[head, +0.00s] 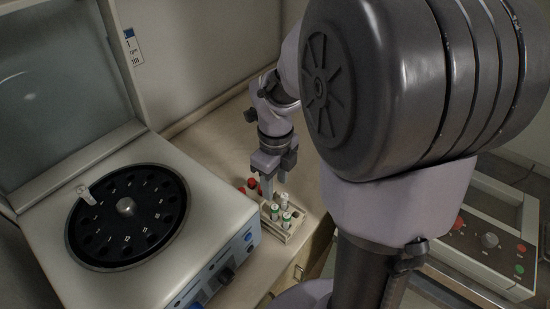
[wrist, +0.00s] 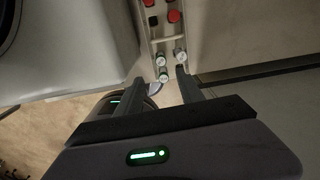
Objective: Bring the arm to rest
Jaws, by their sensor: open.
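My gripper (head: 275,184) hangs down from my arm over the far part of a small tube rack. In the wrist view my gripper (wrist: 163,82) shows two dark fingers spread apart, with nothing held between them. The rack (head: 291,236) stands on the counter right of the centrifuge. It holds several capped tubes, some with red caps (head: 253,183) and some with white and green tops (head: 285,219). In the wrist view a white-topped tube (wrist: 180,56) appears close to the right finger; I cannot tell whether they touch.
The centrifuge (head: 215,215) stands open at left, its black rotor (head: 150,235) exposed, with one pale tube (head: 86,195) sticking up from it. Its raised lid (head: 60,90) is behind. The counter (head: 215,135) behind the rack is bare.

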